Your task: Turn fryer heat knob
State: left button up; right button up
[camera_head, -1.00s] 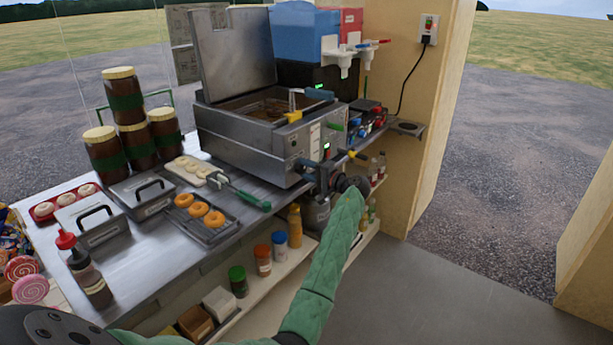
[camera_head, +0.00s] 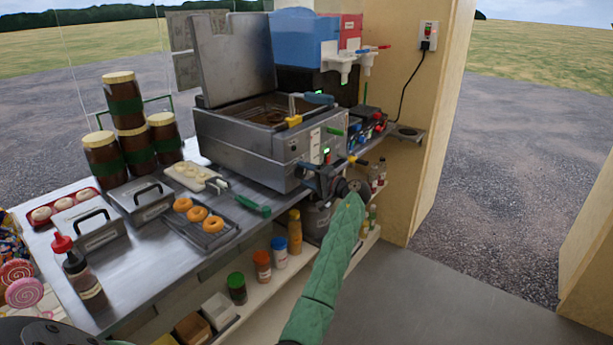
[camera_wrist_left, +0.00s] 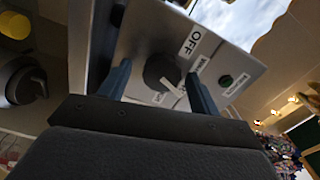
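The steel fryer (camera_head: 240,148) stands on the counter with its lid raised and a basket inside. The heat knob (camera_wrist_left: 158,70) is dark and round with a pale pointer, on a grey panel (camera_wrist_left: 222,62) with an "OFF" label at its upper right. My left gripper (camera_head: 314,177) is at the fryer's front panel and hides the knob in the head view. In the left wrist view, the open fingers of this gripper (camera_wrist_left: 160,90) stand on either side of the knob, with gaps visible. My right gripper is not in view.
A tray of doughnuts (camera_head: 229,232) and a green-handled tool (camera_head: 253,207) lie left of my arm. Sauce bottles (camera_head: 295,232) stand on the shelf below. A yellow-and-black handle (camera_head: 352,159) sticks out right of my gripper. The floor at right is clear.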

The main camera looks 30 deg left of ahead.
pick_arm(q)
jog(key=d+b, duration=0.1)
jog(key=d, duration=0.6)
jog(key=shift+s+d+b, duration=0.3)
jog(key=shift+d, duration=0.1)
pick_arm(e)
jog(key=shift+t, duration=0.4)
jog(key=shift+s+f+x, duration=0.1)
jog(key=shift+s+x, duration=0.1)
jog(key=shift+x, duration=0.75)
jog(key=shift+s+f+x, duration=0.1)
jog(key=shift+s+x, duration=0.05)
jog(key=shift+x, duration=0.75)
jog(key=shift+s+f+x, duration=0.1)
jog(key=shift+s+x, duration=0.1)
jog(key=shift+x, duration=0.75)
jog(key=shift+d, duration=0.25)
